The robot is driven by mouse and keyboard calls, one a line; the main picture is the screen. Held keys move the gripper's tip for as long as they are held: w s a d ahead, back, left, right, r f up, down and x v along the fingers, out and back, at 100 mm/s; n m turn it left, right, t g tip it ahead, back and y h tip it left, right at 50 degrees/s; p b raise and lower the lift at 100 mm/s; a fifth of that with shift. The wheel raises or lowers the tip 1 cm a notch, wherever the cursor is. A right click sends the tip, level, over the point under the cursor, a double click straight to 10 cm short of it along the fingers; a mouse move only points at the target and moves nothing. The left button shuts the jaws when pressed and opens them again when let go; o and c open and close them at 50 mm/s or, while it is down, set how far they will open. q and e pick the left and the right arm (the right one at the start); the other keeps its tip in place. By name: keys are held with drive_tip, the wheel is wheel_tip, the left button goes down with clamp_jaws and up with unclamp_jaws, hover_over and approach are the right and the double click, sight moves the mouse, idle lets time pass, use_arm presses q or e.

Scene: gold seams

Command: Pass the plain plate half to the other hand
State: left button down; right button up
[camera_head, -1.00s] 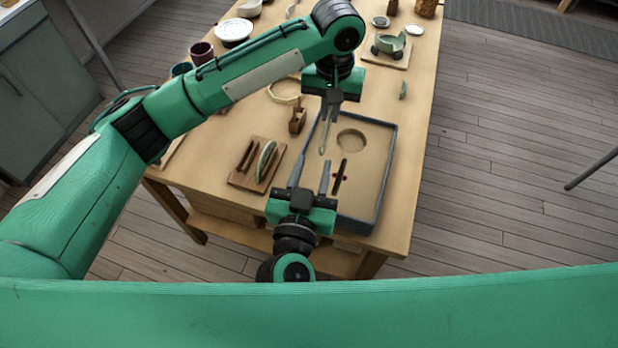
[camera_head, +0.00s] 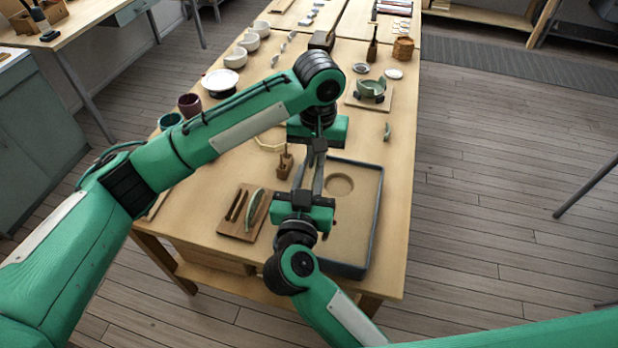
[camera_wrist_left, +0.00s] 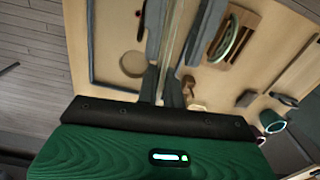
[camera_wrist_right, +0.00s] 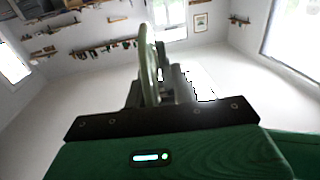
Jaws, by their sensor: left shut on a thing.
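A pale green plate half shows edge-on as a thin strip in the left wrist view (camera_wrist_left: 171,38) and as a tall curved edge in the right wrist view (camera_wrist_right: 148,65). My left gripper (camera_head: 317,152) is shut on it from above, over the tray. My right gripper (camera_head: 308,178) points up at it from below, its open fingers on either side of the plate's lower part. In the right wrist view the plate stands between these fingers (camera_wrist_right: 160,88), with a gap at the right one. In the head view the grippers mostly hide the plate.
The grey-rimmed sand tray (camera_head: 376,215) lies below the grippers. A wooden rack (camera_head: 229,228) with another green piece (camera_head: 254,207) stands left of it. A small wooden block (camera_head: 285,166), a green shard (camera_head: 387,131) and a green bowl (camera_head: 371,90) are nearby.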

clamp_jaws()
use_arm(q)
drive_tip(key=c, duration=1.5)
unclamp_jaws()
